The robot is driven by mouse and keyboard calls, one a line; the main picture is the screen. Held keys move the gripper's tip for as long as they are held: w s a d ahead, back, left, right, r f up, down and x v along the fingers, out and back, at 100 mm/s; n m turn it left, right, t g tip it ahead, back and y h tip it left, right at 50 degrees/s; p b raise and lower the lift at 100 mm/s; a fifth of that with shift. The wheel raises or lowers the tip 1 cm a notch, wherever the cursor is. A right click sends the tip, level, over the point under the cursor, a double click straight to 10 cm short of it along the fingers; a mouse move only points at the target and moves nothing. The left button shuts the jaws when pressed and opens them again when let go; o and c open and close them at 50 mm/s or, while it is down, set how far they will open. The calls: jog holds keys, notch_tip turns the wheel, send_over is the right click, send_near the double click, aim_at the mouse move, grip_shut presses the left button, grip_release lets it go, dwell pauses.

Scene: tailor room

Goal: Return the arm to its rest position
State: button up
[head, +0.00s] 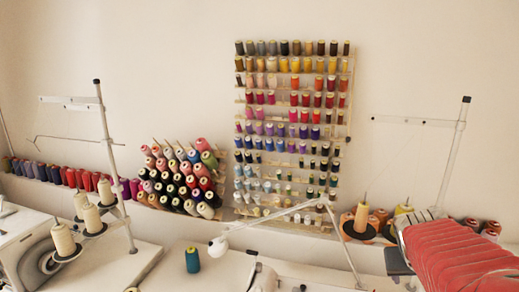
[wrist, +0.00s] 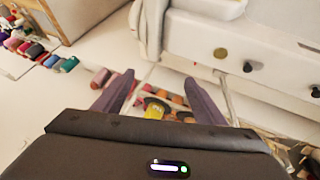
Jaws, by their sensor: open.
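My gripper (wrist: 159,77) shows in the wrist view, its two dark purple fingers spread apart. Nothing is gripped between them. Past the fingers, a yellow-topped spool (wrist: 155,107) and several pink and orange spools show below or beyond; the distance to them cannot be told. The dark wrist housing with a small lit indicator fills the bottom of the wrist view. I cannot make out the gripper in the head view.
A teal spool (head: 192,260) stands on the white table (head: 235,270). A sewing machine (head: 25,245) and cone stand (head: 93,220) are at left. A thread rack (head: 350,85) hangs on the wall. A ribbed red shape (head: 460,250) blocks the lower right. A white machine (wrist: 240,45) shows in the wrist view.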

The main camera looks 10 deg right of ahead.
jog(key=s+a+n+t+y, duration=0.1)
jog(key=s+a+n+y, duration=0.1)
jog(key=a, duration=1.3)
jog(key=s+a+n+t+y, duration=0.1)
jog(key=s+a+n+y, duration=0.1)
jog(key=a, duration=1.4)
jog(key=shift+n+y, duration=0.8)
jog(key=shift+y, duration=0.3)
jog(key=shift+c, duration=0.2)
